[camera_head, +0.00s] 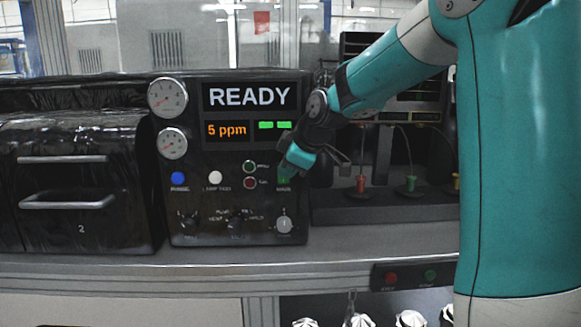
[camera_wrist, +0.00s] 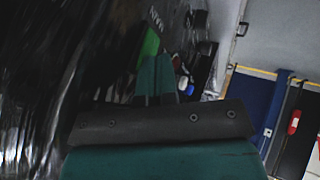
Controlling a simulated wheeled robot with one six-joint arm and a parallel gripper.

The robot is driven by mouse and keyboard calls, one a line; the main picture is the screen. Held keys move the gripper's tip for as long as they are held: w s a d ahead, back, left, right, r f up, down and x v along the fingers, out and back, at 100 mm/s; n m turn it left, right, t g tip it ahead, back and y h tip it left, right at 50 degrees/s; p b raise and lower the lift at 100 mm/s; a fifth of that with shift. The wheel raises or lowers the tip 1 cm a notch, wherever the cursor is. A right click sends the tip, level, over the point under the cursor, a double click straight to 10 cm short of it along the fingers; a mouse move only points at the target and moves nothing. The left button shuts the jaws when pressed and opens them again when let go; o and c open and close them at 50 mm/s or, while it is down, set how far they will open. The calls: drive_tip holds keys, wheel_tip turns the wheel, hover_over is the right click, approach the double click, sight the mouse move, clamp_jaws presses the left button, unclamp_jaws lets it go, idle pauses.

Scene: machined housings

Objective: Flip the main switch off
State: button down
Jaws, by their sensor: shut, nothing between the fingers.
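The main switch (camera_head: 283,178) is a small green-lit piece above the "MAIN" label, at the right side of the black control panel (camera_head: 215,165). My gripper (camera_head: 288,168) is at the panel's right side with its fingertips right by the switch and partly covering it. In the wrist view the shut fingers (camera_wrist: 156,75) point at the panel, and the lit green switch (camera_wrist: 150,42) shows just beyond their tips. I cannot tell whether they touch it. Nothing is held. The panel display (camera_head: 248,96) reads "READY", with "5 ppm" below.
Two round gauges (camera_head: 168,98), a blue button (camera_head: 178,178), a white button (camera_head: 215,178) and several knobs (camera_head: 284,224) are on the same panel. A black door with handles (camera_head: 66,201) is at left. A rack with coloured pieces (camera_head: 361,184) stands right of the panel.

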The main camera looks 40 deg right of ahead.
drive_tip(key=shift+w+d+r, duration=0.2)
drive_tip(key=shift+w+d, duration=0.05)
drive_tip(key=shift+w, duration=0.05)
drive_tip(key=shift+r, duration=0.1)
drive_tip(key=shift+r+p, duration=0.45)
drive_tip(key=shift+r, duration=0.4)
